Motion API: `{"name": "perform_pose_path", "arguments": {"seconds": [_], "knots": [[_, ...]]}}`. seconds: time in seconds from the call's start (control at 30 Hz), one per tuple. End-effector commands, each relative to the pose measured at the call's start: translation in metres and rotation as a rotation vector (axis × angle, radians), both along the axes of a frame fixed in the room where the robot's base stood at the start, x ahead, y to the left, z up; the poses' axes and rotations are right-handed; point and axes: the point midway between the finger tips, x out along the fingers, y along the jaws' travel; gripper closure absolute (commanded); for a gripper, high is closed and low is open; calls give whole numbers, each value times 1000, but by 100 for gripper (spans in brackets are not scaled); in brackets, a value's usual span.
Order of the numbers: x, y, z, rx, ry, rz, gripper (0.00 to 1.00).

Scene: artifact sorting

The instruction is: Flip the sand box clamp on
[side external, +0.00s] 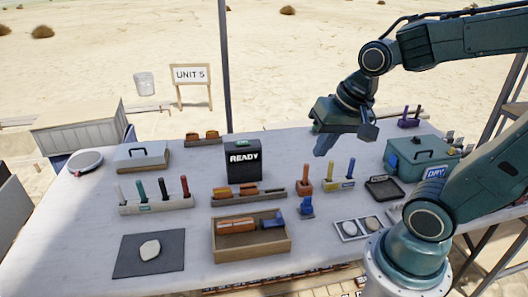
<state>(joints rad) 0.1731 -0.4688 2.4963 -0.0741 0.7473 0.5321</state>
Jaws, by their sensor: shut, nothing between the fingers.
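My gripper (325,144) hangs above the back middle of the table, to the right of the black READY box, shut and empty, touching nothing. A wooden tray (251,250) stands at the front middle with a brown floor that may be sand. In it lie an orange-brown piece (236,225) and a blue piece (273,220) that may be a clamp. Another small blue piece (306,208) stands on the table just right of the tray. I cannot tell for sure which piece is the clamp, nor its position.
Racks of upright coloured tools (156,204) stand at left. The black READY box (244,163) is at the back middle. A teal case (420,160) marked DRY stands at right, near my arm. A dark mat with a pale stone (150,250) lies front left.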

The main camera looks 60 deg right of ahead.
Motion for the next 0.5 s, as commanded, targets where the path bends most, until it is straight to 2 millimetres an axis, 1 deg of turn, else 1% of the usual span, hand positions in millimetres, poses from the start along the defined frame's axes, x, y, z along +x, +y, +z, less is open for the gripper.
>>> {"name": "perform_pose_path", "arguments": {"seconds": [0.03,0.2,0.5], "knots": [[4,-4,-6,25,17,-60,100],[16,-15,-25,112,55,-275,100],[31,-35,-62,264,122,-667,100]]}}
